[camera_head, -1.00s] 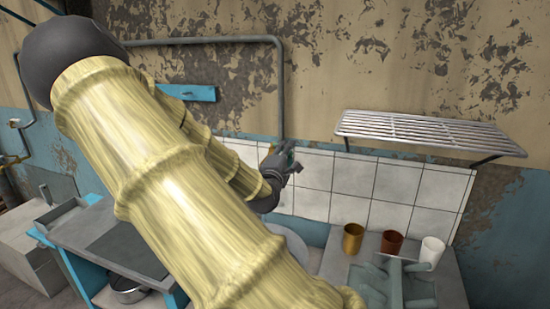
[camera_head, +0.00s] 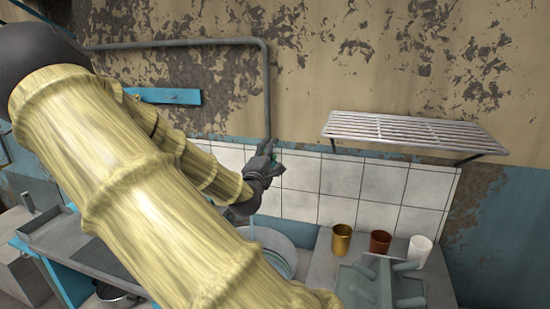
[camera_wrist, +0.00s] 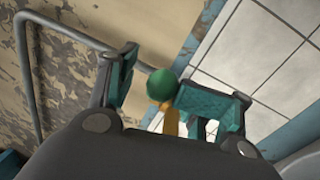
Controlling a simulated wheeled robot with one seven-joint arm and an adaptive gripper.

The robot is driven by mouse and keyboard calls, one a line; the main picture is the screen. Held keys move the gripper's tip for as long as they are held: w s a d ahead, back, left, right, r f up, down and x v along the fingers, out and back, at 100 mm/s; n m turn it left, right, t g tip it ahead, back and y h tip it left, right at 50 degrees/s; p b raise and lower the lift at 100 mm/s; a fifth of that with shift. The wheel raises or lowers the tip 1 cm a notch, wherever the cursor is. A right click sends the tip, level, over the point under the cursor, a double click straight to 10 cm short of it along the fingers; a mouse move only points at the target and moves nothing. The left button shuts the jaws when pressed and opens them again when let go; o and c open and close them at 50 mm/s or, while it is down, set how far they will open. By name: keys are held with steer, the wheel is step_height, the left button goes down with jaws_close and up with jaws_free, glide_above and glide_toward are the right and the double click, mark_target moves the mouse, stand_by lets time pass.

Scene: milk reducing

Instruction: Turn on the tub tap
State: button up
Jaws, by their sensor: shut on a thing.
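The tap shows in the wrist view as a green round knob (camera_wrist: 161,84) on a yellow-orange stem (camera_wrist: 171,122). My gripper (camera_wrist: 166,90) is shut on the green knob, with one teal-padded finger on each side of it. In the head view my gripper (camera_head: 270,163) is at the wall, by the lower end of the grey pipe (camera_head: 267,95). A round pale tub (camera_head: 275,240) lies below it, partly hidden by my arm. The tap's spout cannot be made out.
A wire shelf (camera_head: 415,133) juts from the wall at right. Gold (camera_head: 342,240), brown (camera_head: 380,242) and white (camera_head: 420,250) cups stand on the counter below, beside a pale green rack-like object (camera_head: 385,285). A grey worktop (camera_head: 95,255) is at left.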

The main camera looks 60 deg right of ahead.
steer(key=shift+s+a+r, duration=0.1)
steer(key=shift+r, duration=0.3)
steer(key=f+v, duration=0.1)
steer(key=v, duration=1.1)
steer(key=shift+r, duration=0.2)
